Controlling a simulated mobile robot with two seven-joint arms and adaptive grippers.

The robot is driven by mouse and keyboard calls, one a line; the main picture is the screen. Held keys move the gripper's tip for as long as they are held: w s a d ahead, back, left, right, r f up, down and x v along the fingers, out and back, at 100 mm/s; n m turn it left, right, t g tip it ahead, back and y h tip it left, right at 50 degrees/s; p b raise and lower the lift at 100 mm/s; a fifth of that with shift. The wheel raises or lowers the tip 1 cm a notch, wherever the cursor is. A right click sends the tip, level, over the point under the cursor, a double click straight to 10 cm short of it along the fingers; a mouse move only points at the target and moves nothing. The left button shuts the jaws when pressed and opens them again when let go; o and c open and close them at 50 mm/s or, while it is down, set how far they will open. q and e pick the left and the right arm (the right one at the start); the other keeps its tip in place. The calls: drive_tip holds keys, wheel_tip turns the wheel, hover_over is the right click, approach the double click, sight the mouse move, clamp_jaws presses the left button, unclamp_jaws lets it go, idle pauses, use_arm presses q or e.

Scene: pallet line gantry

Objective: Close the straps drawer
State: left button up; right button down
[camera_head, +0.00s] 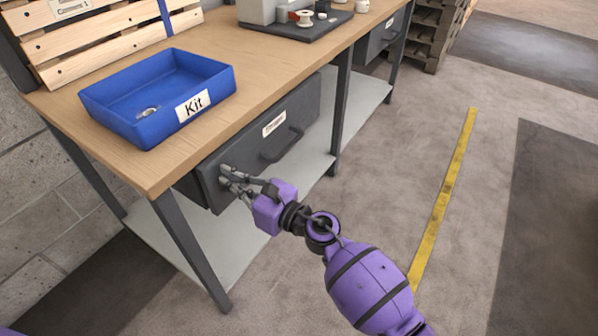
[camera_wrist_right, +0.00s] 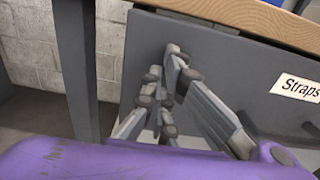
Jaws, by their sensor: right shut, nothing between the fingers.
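The straps drawer (camera_head: 293,147) is a dark grey drawer under the wooden bench top, with a black bar handle and a white label. In the right wrist view its front (camera_wrist_right: 225,62) fills the middle and right, and the label reads "Straps". The drawer front stands out from under the bench edge, so it looks partly open. My right gripper (camera_head: 226,176) is shut and empty at the left part of the drawer front, left of the handle. In the right wrist view its fingertips (camera_wrist_right: 166,72) are at the front; I cannot tell whether they touch it. My left gripper is not in view.
A blue bin (camera_head: 122,125) labelled "Kit" sits on the bench top (camera_head: 275,66) above the drawer. A bench leg (camera_head: 192,250) stands left of my right gripper. A second drawer (camera_head: 377,38) is farther along. The floor right of the bench is clear, with a yellow line (camera_head: 443,197).

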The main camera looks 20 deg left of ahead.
drive_tip(key=shift+x, duration=1.15)
drive_tip(key=shift+r, duration=0.1)
